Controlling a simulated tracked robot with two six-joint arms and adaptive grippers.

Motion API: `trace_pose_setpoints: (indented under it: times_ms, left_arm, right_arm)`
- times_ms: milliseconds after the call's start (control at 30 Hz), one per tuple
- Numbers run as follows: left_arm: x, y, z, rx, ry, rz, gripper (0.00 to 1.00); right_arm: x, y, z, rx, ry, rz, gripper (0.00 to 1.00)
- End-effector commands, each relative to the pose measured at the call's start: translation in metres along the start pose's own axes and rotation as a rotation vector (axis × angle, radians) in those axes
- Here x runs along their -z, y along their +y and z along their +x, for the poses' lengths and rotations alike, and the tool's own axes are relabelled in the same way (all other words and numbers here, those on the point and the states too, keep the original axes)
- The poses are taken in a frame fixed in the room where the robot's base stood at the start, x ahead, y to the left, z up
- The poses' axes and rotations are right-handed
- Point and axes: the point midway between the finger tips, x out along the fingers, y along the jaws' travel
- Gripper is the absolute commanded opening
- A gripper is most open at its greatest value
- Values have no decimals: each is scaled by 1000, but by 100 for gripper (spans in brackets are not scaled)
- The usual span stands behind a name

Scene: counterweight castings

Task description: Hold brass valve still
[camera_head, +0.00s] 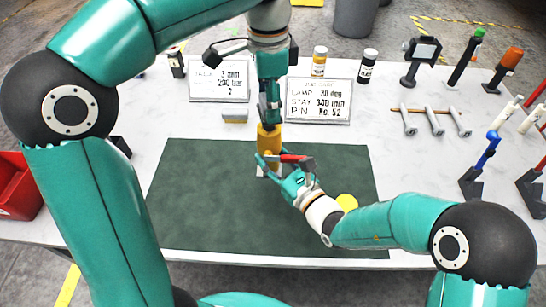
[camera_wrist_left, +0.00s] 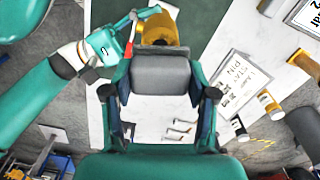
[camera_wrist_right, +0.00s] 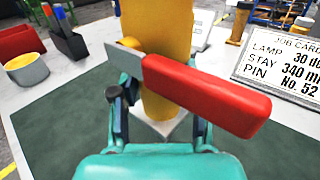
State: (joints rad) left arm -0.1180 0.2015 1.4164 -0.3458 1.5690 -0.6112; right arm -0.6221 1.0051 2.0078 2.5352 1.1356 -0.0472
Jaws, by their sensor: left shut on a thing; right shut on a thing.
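The brass valve (camera_head: 268,143) stands upright near the back middle of the dark green mat (camera_head: 200,200). Its lever has a red grip (camera_wrist_right: 205,95) and crosses in front of the body in the right wrist view. My left gripper (camera_head: 269,118) points down from above the valve. It is shut on a grey block (camera_wrist_left: 161,74) at the valve's top; I cannot tell if the block is part of the valve. My right gripper (camera_wrist_right: 162,118) comes from the front right and is shut on the valve body, below the lever. Its fingertips are partly hidden by the lever and body.
Two printed cards (camera_head: 318,101) stand behind the mat, with small bottles (camera_head: 319,62) beyond. A yellow round thing (camera_head: 347,203) is partly behind my right wrist. The mat's left half is clear.

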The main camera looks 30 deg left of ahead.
Motion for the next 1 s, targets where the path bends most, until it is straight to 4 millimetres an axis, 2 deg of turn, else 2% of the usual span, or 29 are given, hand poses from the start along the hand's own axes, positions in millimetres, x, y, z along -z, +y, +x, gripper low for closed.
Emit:
trace_pose_setpoints:
  times_ms: [1000]
  left_arm:
    - [0,0,42,0,0,0,30]
  right_arm:
    - [42,0,0,1,-7,-2,0]
